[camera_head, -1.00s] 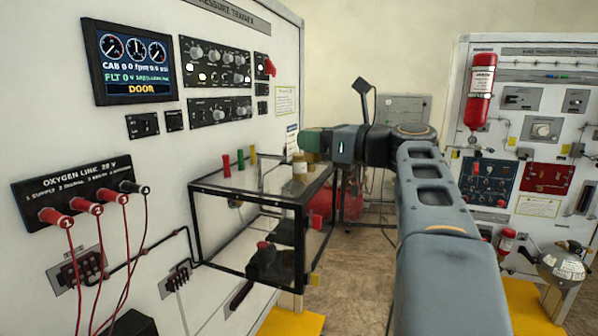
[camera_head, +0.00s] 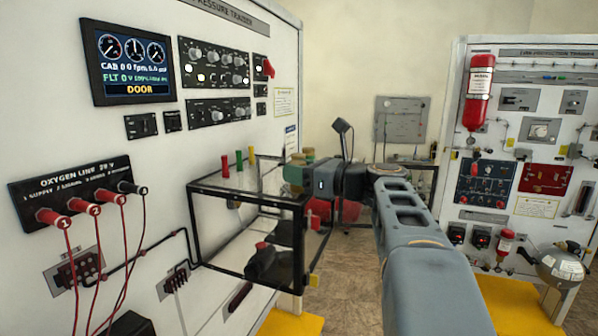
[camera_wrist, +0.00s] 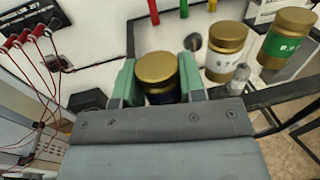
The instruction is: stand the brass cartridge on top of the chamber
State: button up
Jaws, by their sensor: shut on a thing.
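The brass cartridge (camera_wrist: 157,68) has a brass lid and a dark body. It is upright between the green fingers of my gripper (camera_wrist: 160,82) in the wrist view, and the gripper is shut on it. In the head view my gripper (camera_head: 296,178) is at the right end of the chamber (camera_head: 250,200), a glass box with a black frame.
A brass jar with a white label (camera_wrist: 227,45) and one with a green label (camera_wrist: 288,38) stand to the right of the held cartridge. Red cables (camera_head: 107,265) hang at left.

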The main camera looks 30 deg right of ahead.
jog(key=shift+f, duration=0.1)
jog(key=o, duration=1)
jog(key=shift+s+d, duration=0.1)
jog(key=shift+s, duration=0.05)
jog(key=b+v, duration=0.1)
jog(key=v, duration=1)
jog(key=shift+s+b, duration=0.3)
jog(key=shift+s, duration=0.05)
jog(key=shift+d, duration=0.2)
